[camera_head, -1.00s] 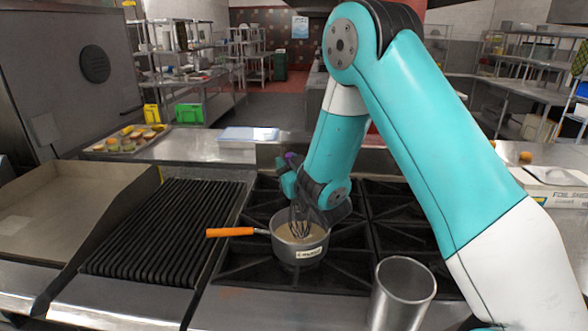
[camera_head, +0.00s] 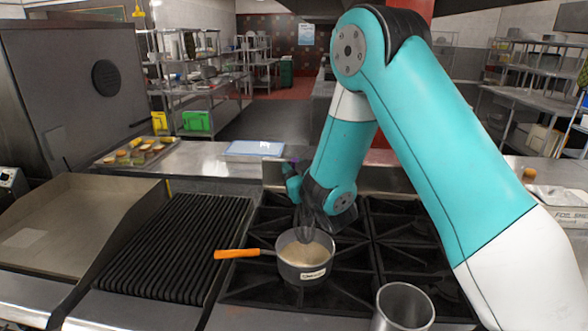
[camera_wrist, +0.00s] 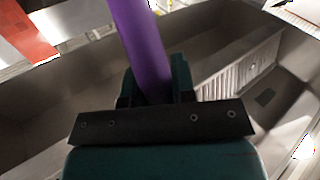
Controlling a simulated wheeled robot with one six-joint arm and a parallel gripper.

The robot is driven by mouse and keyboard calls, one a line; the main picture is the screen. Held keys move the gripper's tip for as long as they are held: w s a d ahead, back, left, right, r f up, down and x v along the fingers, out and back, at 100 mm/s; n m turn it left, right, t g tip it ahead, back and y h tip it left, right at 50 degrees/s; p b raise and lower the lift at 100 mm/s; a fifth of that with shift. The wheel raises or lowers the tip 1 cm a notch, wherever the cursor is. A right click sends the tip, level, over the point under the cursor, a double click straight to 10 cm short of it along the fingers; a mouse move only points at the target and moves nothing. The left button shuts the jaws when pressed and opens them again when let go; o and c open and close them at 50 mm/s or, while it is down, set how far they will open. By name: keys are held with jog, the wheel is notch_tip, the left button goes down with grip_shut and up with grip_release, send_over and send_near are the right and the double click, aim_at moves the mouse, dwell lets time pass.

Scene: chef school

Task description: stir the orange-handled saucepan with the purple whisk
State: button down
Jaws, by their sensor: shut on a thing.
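The orange-handled saucepan (camera_head: 304,271) sits on the black stove grate, its orange handle (camera_head: 237,254) pointing left. It holds a light brown liquid (camera_head: 306,252). My gripper (camera_wrist: 153,88) is shut on the purple whisk (camera_wrist: 138,40), whose handle rises between the fingers in the wrist view. In the head view my gripper (camera_head: 295,188) is above and behind the pan. Dark whisk wires show faintly at the pan's far inner side; their tips are hard to make out. The wrist view does not show the pan.
A metal cylindrical container (camera_head: 403,308) stands at the front right, close to my arm. A ribbed grill (camera_head: 172,245) and a flat griddle (camera_head: 75,220) lie to the left. A tray of food (camera_head: 137,152) and a pale blue board (camera_head: 255,149) are on the back counter.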

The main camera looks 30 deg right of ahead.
notch_tip(320, 180, up, 6)
jog(key=p, duration=0.5)
dwell(0.7)
